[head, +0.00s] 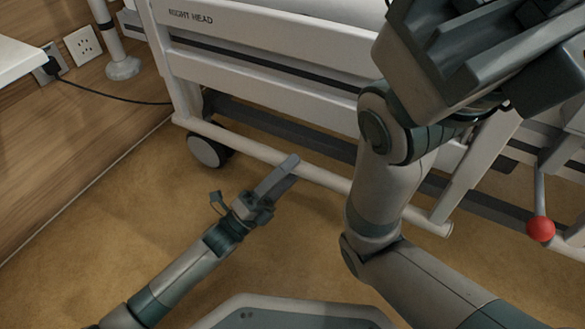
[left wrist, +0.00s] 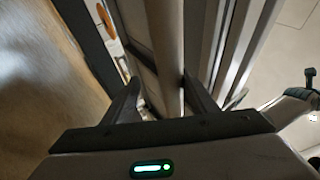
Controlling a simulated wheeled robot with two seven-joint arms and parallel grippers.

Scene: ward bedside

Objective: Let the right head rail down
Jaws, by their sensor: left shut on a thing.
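The right head rail (head: 260,50) is a pale panel marked "RIGHT HEAD" on the bed's near side, and it stands raised. A white bar (head: 235,146) runs along its lower edge between two slanted posts. My left gripper (head: 292,163) reaches up from the lower left and is shut on this bar. In the left wrist view the bar (left wrist: 166,45) runs between its two fingers. My right gripper (head: 475,60) looms large and close at the upper right, hiding part of the rail; its finger gap cannot be made out.
A red ball knob (head: 540,229) on a metal lever sits at the right. A bed caster (head: 208,150) stands on the floor behind the bar's left end. A black cable (head: 110,97) runs from the wall socket. The brown floor (head: 110,190) at the left is clear.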

